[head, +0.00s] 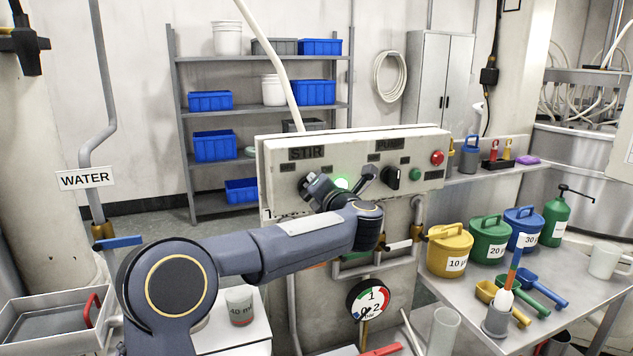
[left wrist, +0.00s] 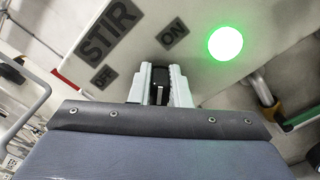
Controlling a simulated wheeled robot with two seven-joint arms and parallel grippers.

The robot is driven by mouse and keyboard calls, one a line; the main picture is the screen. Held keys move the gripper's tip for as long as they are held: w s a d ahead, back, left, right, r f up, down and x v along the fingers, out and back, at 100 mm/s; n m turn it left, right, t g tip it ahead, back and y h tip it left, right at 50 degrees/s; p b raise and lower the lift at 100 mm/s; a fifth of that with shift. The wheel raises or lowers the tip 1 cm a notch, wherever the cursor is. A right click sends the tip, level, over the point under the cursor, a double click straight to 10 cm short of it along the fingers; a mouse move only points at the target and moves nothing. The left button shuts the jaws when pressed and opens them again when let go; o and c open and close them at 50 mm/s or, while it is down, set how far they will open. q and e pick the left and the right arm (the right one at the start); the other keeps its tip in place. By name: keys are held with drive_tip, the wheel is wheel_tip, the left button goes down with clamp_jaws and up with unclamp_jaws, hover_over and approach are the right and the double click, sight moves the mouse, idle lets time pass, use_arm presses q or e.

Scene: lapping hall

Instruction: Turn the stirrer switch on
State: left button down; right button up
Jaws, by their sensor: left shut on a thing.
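The stirrer switch is a black knob (left wrist: 159,77) on the grey control panel (head: 265,150), beside the STIR (left wrist: 109,32), OFF and ON labels in the left wrist view. My left gripper (head: 317,188) is at the panel below the STIR label, its two pale fingers shut on the knob from both sides. In the head view the gripper hides the knob. A round green lamp (left wrist: 225,43) next to the knob glows brightly; it also shows in the head view (head: 342,183), partly covered by my gripper. My right gripper is in neither view.
Yellow (head: 450,250), green and blue tubs stand on the right table.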

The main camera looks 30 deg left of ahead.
use_arm(q)
drive_tip(key=shift+w+d+f+m+p, duration=0.1)
drive_tip(key=shift+m+p, duration=0.05)
drive_tip(key=shift+m, duration=0.45)
drive_tip(key=shift+f+m+p, duration=0.1)
drive_tip(key=shift+m+p, duration=0.05)
drive_tip(key=shift+m, duration=0.45)
drive_tip(key=c, duration=1.4)
unclamp_jaws()
drive_tip(key=shift+o, duration=0.2)
drive_tip(key=b+v, duration=0.2)
drive_tip(key=v, duration=0.6)
